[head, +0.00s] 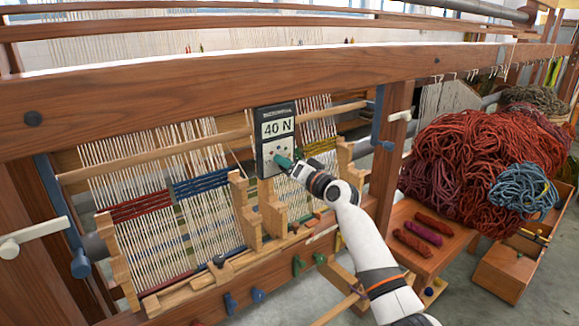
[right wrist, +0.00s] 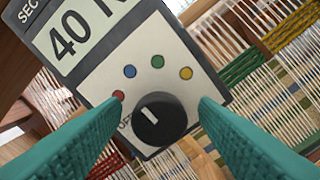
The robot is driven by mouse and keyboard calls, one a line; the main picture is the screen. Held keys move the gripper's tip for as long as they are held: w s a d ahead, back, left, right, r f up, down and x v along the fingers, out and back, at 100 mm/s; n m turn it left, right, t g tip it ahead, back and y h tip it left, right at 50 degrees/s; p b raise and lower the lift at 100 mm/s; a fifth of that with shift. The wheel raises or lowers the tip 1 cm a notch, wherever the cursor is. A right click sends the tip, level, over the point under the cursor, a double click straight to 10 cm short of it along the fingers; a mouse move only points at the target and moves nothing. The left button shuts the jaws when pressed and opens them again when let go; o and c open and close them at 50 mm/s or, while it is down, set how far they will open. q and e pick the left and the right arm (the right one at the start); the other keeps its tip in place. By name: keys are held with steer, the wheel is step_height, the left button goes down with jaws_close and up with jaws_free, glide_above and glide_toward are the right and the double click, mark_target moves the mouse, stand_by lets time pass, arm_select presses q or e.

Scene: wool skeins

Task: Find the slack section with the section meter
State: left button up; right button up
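The section meter (head: 275,125) is a dark box with a pale face, upright against the loom's front beam, and its display reads 40 N. In the right wrist view the meter (right wrist: 92,75) has a black knob (right wrist: 160,120) below red, blue, green and yellow dots. The knob's white mark points up and left; which dot it meets is unclear. My right gripper (head: 288,163) is at the meter's lower face, its teal fingers apart on either side of the knob. Warp sections with red (head: 140,207), blue (head: 201,183) and green-yellow (head: 319,142) bands are behind. My left gripper is out of view.
The wooden beam (head: 190,88) spans the loom above the warp. Wooden uprights (head: 245,210) stand between sections. Blue and green pegs (head: 257,295) line the lower rail. A large heap of red wool (head: 470,150) and a blue skein (head: 522,188) are at right.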

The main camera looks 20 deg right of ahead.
steer(key=b+v, duration=0.2)
steer(key=v, duration=1)
steer(key=shift+b, duration=0.35)
